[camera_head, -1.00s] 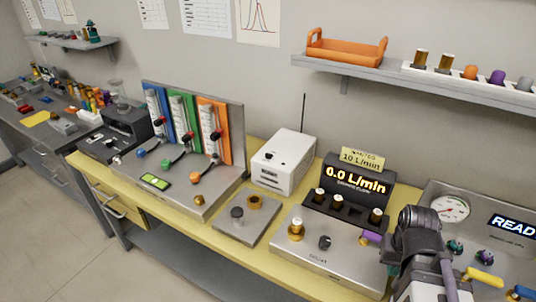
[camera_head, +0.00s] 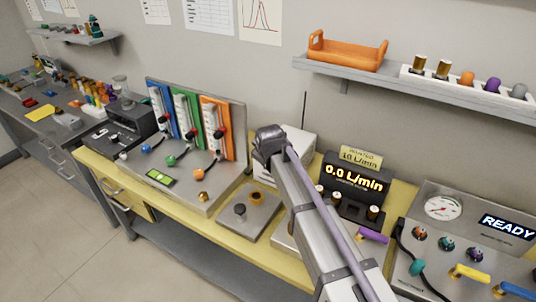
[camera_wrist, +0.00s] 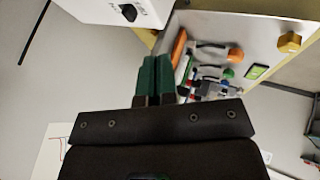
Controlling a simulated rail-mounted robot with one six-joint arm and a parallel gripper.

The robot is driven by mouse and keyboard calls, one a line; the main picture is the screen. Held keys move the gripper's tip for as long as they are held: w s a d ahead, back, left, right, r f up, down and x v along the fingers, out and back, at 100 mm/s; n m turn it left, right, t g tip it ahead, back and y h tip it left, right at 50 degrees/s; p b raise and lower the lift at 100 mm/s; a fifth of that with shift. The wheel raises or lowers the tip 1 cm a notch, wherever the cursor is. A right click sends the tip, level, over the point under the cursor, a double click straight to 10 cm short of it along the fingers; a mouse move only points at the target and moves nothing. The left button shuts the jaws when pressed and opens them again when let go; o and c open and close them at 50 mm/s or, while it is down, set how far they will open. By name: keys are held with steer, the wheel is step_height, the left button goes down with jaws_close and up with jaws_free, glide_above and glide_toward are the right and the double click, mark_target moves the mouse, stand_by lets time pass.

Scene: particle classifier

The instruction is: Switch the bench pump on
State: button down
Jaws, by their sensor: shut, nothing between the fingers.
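No label I can read names the bench pump, so I cannot tell which device it is. A white box (camera_head: 301,140) with an antenna stands at the back of the yellow bench, partly hidden by my arm. The wrist view shows a white box corner (camera_wrist: 105,10) with a black knob or switch (camera_wrist: 128,12). A black device (camera_head: 125,128) stands at the left end of the bench. My gripper (camera_wrist: 154,58) has green fingers together and empty, apart from the white box in the picture. In the head view its fingers are hidden behind my arm.
A flowmeter panel (camera_head: 240,120) with blue, green and orange strips stands left of my arm. A small plate (camera_head: 262,222) with knobs lies before it. A "0.0 L/min" display (camera_head: 354,179) and a gauge panel reading READY (camera_head: 475,210) are at right. A shelf (camera_head: 345,73) is above.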

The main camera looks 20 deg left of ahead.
steer(key=shift+f, duration=0.1)
steer(key=w+f+b, duration=0.2)
steer(key=w, duration=0.1)
steer(key=w+a+f+b, duration=0.1)
steer(key=w+f+b, duration=0.1)
steer(key=f+b, duration=0.1)
steer(key=w+a+f+b, duration=0.1)
steer(key=w+f+b, duration=0.1)
steer(key=w+b, duration=0.1)
steer(key=shift+w+a+f, duration=0.25)
steer(key=shift+w+f, duration=0.1)
steer(key=shift+f, duration=0.05)
steer(key=shift+w, duration=0.2)
steer(key=shift+w+d, duration=0.1)
steer(key=shift+w, duration=0.05)
steer(key=w, duration=0.2)
steer(key=shift+w+d, duration=0.2)
steer(key=shift+w, duration=0.1)
steer(key=shift+s, duration=0.1)
